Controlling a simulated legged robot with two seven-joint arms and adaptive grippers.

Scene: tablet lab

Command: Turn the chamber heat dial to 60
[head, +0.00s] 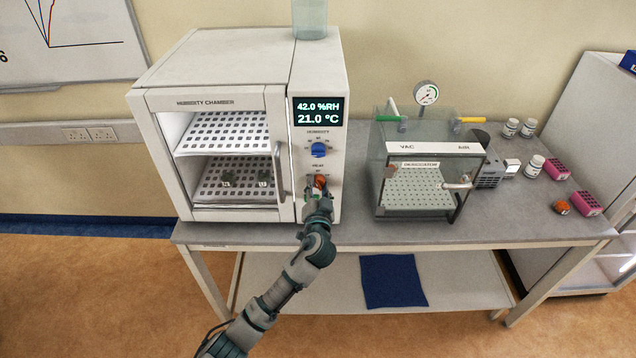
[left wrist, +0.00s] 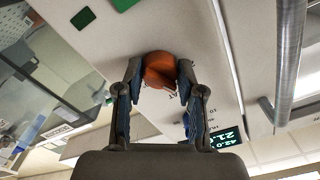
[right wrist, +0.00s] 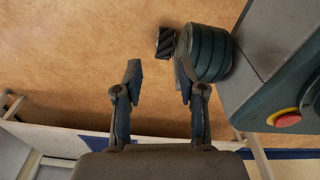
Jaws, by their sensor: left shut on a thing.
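The white humidity chamber (head: 215,85) stands on the bench at the left. Its display (head: 318,110) reads 42.0 %RH and 21.0 °C. The orange heat dial (head: 320,181) is low on its right-hand panel, under the blue humidity dial (head: 318,150). My left gripper (head: 318,192) is at the heat dial. In the left wrist view its fingers are shut on either side of the orange dial (left wrist: 160,70); the scale is partly hidden, so I cannot read the setting. My right gripper (right wrist: 155,85) is open and empty above the floor in the right wrist view.
A desiccator (head: 425,180) with a gauge stands right of the chamber. Small white bottles (head: 536,165) and pink racks (head: 556,169) are at the bench's right end. A blue cloth (head: 392,281) lies on the lower shelf. The chamber's door handle (head: 279,172) is left of my left gripper.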

